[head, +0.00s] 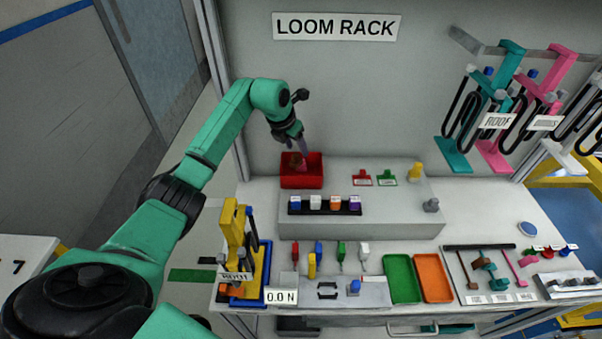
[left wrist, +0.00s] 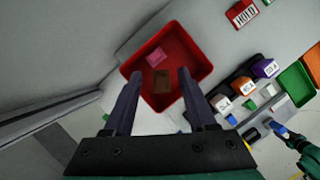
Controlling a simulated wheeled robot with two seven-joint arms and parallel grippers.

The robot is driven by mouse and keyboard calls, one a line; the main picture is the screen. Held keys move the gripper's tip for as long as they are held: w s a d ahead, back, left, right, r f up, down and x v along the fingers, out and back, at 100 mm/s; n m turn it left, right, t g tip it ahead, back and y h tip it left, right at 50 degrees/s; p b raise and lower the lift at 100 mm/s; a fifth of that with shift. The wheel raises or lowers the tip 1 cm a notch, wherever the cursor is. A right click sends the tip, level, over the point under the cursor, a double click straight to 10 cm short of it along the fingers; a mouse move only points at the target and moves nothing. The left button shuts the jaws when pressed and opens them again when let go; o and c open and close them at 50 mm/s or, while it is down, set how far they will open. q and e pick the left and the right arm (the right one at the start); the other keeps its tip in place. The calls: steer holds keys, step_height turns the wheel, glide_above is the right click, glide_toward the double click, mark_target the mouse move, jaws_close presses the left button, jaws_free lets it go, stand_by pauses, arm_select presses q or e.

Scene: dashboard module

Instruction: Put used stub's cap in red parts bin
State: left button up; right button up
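The red parts bin (head: 288,182) stands on the left end of the raised grey shelf. It also shows in the left wrist view (left wrist: 205,60). My left gripper (head: 303,152) is over the bin, fingers pointing down into it. In the left wrist view its two dark fingers (left wrist: 158,76) are spread apart, with clear gaps beside what shows between them. A small pink piece (left wrist: 156,54) and a brown block (left wrist: 161,80) show inside the bin's outline, apart from the fingers. I cannot tell which of them is the used stub's cap.
A dark holder with blue, white, orange and purple blocks (head: 325,204) stands in front of the bin. Red (head: 362,179) and green (head: 387,178) tags lie to its right. A yellow fixture (head: 236,245) stands at the table's left. Green (head: 401,280) and orange (head: 433,278) trays lie in front.

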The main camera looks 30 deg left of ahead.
arm_select(q)
steer(key=shift+a, duration=0.1)
steer(key=shift+r, duration=0.25)
steer(key=d+b+v, duration=0.1)
steer(key=b+v, duration=0.2)
steer(key=v, duration=1.1)
steer(key=shift+a+b, duration=0.35)
steer(key=shift+a, duration=0.1)
steer(key=shift+f, duration=0.1)
